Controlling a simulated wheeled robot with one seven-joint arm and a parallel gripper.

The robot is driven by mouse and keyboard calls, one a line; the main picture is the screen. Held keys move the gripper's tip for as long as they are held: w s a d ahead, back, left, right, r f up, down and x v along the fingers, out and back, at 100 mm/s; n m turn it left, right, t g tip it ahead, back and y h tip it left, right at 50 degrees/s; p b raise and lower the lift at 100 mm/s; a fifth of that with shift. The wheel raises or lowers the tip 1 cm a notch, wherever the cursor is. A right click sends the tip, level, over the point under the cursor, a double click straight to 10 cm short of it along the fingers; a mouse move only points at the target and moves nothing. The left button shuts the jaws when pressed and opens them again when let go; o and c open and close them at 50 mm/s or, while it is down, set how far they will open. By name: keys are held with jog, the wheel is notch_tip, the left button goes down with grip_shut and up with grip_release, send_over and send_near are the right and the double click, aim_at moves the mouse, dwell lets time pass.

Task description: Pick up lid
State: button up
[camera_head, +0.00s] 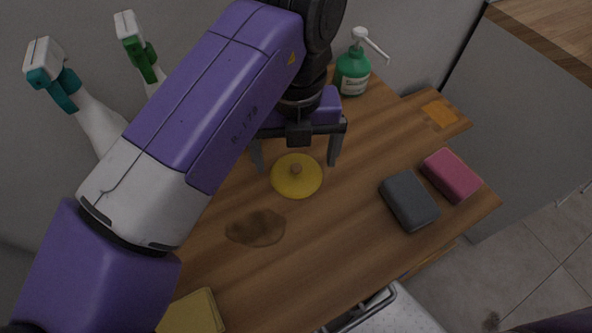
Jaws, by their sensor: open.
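My gripper (296,165) is open and points down at the lid. Its two grey fingers stand apart, one to the left and one to the right of the knob as seen here. The fingers look empty. I cannot tell how high the fingertips are above the counter. My purple and white arm crosses the left half of the view and hides part of the counter behind it.
A green pump bottle (352,74) stands behind the gripper. Two spray bottles (95,115) (140,50) stand at the left. A grey sponge (409,201) and a pink sponge (451,176) lie right. A brown stain (256,228) and a yellow cloth (194,313) are nearer.

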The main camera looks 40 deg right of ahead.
aim_at(296, 171)
jog(key=shift+f, duration=1.4)
jog(key=shift+s, duration=0.1)
jog(key=c, duration=1.6)
